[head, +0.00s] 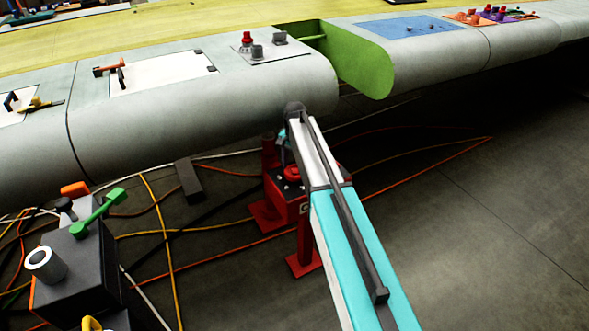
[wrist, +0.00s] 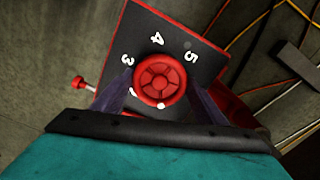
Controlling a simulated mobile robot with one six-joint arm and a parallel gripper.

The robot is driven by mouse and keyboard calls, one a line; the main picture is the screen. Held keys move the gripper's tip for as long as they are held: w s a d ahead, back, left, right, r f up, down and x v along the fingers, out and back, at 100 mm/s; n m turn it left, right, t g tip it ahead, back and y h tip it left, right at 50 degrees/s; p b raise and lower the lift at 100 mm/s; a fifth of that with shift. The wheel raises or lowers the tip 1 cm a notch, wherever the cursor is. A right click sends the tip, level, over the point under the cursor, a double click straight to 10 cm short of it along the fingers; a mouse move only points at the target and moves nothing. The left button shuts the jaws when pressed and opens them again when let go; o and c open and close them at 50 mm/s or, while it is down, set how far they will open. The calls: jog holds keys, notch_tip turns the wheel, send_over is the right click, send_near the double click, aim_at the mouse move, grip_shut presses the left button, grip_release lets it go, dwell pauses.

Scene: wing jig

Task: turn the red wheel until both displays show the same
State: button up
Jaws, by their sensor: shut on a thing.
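The red wheel (wrist: 160,81) sits on a dark square plate (wrist: 137,28) in the wrist view. White numerals 3, 4 and 5 show around it, and other white marks are partly hidden at its near side. My gripper (wrist: 160,84) has one finger on each side of the wheel and is shut on it. In the head view the wheel (head: 292,173) is on a red stand (head: 270,215) below the wing edge, partly behind my arm. A partly covered white character shows on the stand's front. I cannot make out two readable displays.
The wing (head: 200,115) runs above and behind the stand. A dark box (head: 75,265) with a green handle (head: 98,212) stands at lower left. Cables (head: 165,250) cross the floor around the stand. A red knob (wrist: 78,82) sticks out beside the plate. Floor at right is mostly clear.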

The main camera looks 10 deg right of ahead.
aim_at(295, 171)
dwell(0.3)
jog(key=o, duration=1.1)
jog(key=shift+c, duration=0.2)
jog(key=shift+r, duration=0.1)
notch_tip(295, 171, up, 14)
jog(key=b, duration=0.1)
jog(key=shift+f, duration=0.2)
